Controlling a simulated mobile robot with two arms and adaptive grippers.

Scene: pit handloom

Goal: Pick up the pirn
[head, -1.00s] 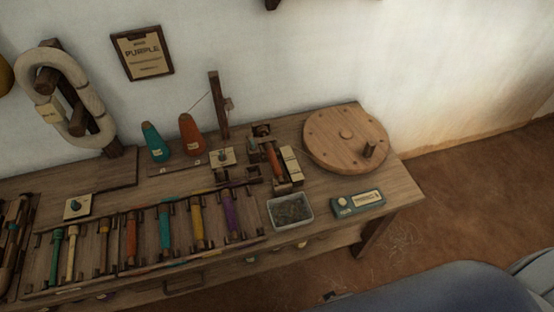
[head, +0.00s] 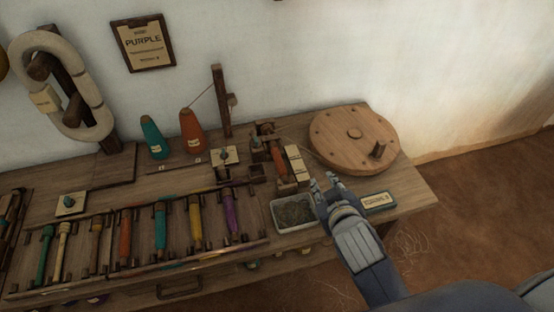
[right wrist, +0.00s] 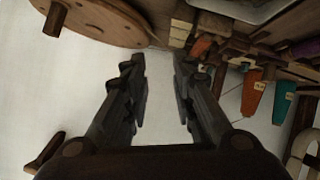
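Several pirns of different colours lie in a wooden rack (head: 140,268), among them a purple pirn (head: 230,214) near its right end. Another pirn, orange (head: 279,162), sits in the winder (head: 264,133) behind the rack; it shows in the right wrist view (right wrist: 202,46) beyond the fingers. My right gripper (head: 325,182) is over the bench's front right, beside the grey tray and right of the orange pirn. In the right wrist view its two fingers (right wrist: 162,85) are apart with nothing between them. My left gripper is not in view.
A grey tray (head: 284,219) and a labelled box (head: 380,202) flank my right gripper. Orange (head: 193,135) and teal (head: 153,140) yarn cones stand at the back. A card reading "PURPLE" (head: 143,45) hangs on the wall.

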